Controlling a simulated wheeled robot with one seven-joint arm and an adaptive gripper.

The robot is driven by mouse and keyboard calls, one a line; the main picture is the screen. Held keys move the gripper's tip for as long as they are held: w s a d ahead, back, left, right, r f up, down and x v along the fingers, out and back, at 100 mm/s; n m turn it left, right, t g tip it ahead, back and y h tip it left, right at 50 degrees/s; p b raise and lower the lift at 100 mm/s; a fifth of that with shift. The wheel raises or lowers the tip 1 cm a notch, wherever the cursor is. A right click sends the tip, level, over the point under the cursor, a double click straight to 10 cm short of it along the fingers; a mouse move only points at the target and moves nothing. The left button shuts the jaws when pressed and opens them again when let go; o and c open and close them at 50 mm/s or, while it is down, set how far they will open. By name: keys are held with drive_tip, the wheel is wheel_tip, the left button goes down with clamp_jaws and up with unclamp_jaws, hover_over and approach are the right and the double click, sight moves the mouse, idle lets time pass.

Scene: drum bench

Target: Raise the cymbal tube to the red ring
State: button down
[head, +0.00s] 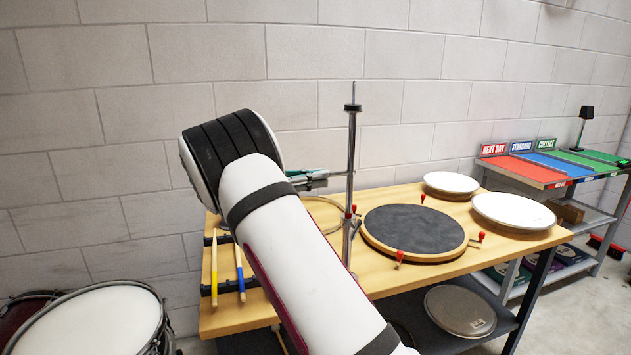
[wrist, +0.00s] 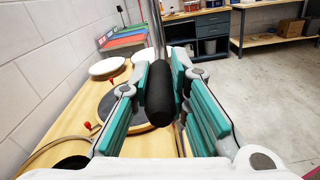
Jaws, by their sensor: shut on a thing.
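The cymbal stand rises upright from the bench, its metal cymbal tube (head: 351,140) topped by a dark collar and a thin rod. My gripper (head: 338,177) reaches the tube from the left, about halfway up, and is shut on it. In the wrist view the gripper (wrist: 162,75) has its teal-padded fingers on both sides of a black cylindrical part (wrist: 160,98), with the shiny tube (wrist: 156,30) beyond it. A small red part (head: 354,209) shows near the lower stand; I cannot tell whether it is the red ring. My arm and fingers hide part of the stand.
On the wooden bench (head: 235,318), a dark round pad (head: 415,228) with red-handled rods lies right of the stand. Two white drumheads (head: 513,211) (head: 451,183) lie beyond. Drumsticks (head: 214,268) rest at the left. Space above the stand is clear.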

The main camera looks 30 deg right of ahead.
drive_tip(key=c, duration=1.5)
unclamp_jaws()
drive_tip(key=shift+r, duration=0.1)
drive_tip(key=shift+a, duration=0.1)
drive_tip(key=v, duration=1.2)
